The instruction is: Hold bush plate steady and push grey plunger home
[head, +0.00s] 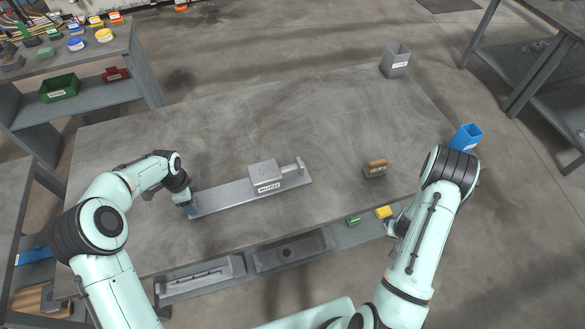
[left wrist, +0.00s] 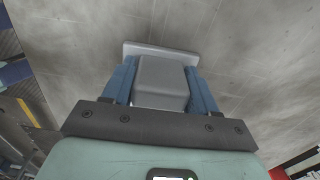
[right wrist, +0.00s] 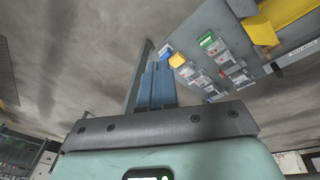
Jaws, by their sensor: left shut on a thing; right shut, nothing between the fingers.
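The bush plate (head: 228,194), a long flat grey plate, lies on the grey table with a labelled block (head: 264,173) standing on it. The grey plunger (head: 293,169) sticks out to the right of that block, apart from both grippers. My left gripper (head: 190,210) is at the plate's left end. In the left wrist view its blue fingers (left wrist: 160,85) are shut on a grey block-shaped part (left wrist: 162,82) with a wider flange (left wrist: 160,50) beyond it. My right gripper is shut and empty near the table's front right edge; its blue fingers (right wrist: 155,88) touch each other in the right wrist view.
A small brown-topped block (head: 376,168) stands right of the plate. A grey bin (head: 395,60) is at the back right, a blue bin (head: 467,137) at the right edge. Yellow (head: 383,212) and green (head: 354,220) pieces lie at the front. The table behind the plate is clear.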

